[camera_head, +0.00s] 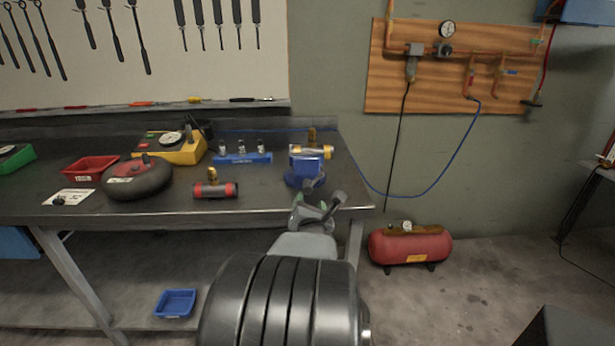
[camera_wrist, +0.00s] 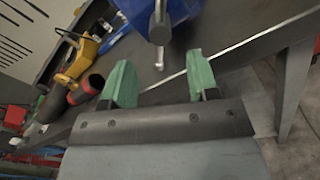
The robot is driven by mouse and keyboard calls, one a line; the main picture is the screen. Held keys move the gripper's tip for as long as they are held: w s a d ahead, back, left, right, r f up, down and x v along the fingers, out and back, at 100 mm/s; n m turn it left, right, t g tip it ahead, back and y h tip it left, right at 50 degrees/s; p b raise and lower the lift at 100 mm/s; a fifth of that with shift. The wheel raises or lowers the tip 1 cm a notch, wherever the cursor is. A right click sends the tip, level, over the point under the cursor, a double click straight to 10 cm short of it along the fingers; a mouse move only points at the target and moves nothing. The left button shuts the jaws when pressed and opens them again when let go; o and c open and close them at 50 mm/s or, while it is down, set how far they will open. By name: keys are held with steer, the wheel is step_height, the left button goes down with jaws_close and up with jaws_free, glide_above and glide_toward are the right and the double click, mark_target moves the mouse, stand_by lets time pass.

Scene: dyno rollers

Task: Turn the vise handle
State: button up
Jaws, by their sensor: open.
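The blue vise (camera_head: 304,171) stands at the right end of the dark workbench, with a brass-coloured piece across its top. In the wrist view the blue vise body (camera_wrist: 146,14) is at the top. Its metal handle (camera_wrist: 159,34) hangs down from the vise, with a small end knob lower down. My gripper (camera_head: 318,205) is at the bench's front edge, just below and in front of the vise. In the wrist view the green fingers of my gripper (camera_wrist: 160,80) are apart, with nothing between them. The handle lies beyond the fingertips, roughly between them.
The bench (camera_head: 255,200) holds a red-and-black cylinder (camera_head: 214,190), a dark round tool (camera_head: 138,178), a red tray (camera_head: 90,168), a yellow gauge box (camera_head: 178,148) and a blue rack (camera_head: 242,158). A red tank (camera_head: 410,246) stands on the floor to the right.

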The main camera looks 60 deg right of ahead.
mark_target(308, 192)
steer(key=x, duration=0.8)
steer(key=shift+w+d, duration=0.15)
steer(key=shift+d, duration=0.1)
steer(key=c, duration=0.9)
steer(key=shift+f+m+b, duration=0.15)
steer(key=shift+m+b, duration=0.15)
steer(key=shift+b, duration=0.3)
